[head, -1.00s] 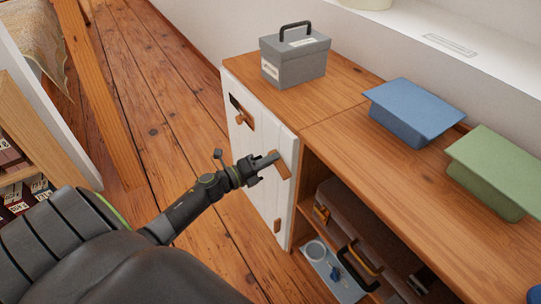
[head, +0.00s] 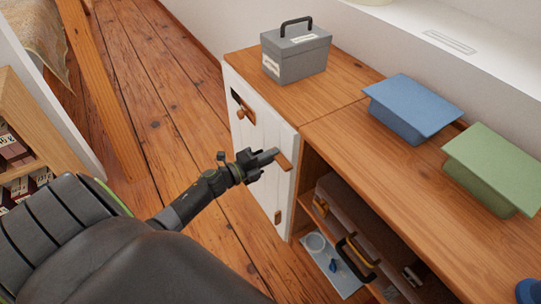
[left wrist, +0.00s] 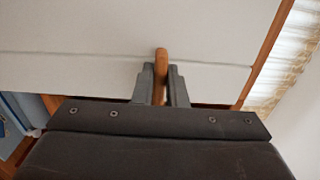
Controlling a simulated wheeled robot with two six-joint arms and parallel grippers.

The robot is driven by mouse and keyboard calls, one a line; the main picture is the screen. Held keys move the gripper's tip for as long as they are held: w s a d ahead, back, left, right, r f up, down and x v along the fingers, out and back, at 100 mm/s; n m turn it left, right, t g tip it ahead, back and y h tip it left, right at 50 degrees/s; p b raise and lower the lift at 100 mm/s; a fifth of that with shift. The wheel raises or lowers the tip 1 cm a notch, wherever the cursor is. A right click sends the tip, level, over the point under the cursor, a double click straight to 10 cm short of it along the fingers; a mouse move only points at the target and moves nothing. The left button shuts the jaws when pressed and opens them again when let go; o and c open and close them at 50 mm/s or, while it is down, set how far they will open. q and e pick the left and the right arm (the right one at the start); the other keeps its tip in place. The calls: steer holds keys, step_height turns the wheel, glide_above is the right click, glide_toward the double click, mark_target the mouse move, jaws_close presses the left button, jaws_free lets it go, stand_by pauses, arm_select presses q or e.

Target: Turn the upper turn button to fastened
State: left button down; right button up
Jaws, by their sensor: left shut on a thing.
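The upper turn button (head: 285,163) is a small wooden bar near the free edge of the white cabinet door (head: 262,140). It looks tilted, with its lower end toward the door's right edge. My left gripper (head: 270,157) reaches it from the left and is shut on it. In the left wrist view, the turn button (left wrist: 161,68) stands between the two fingers, which hide part of it. A lower turn button (head: 278,217) sits near the bottom of the same edge and looks upright. My right gripper is not in view.
The door has a wooden handle (head: 245,113) with a dark plate. A grey box (head: 296,58), a blue box (head: 410,105) and a green box (head: 490,170) stand on the cabinet top. The open bay at right holds a brown case (head: 350,218). Floor left of the door is clear.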

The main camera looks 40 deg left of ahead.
arm_select(q)
steer(key=c, duration=1.5)
jaws_free()
steer(key=shift+o, duration=0.2)
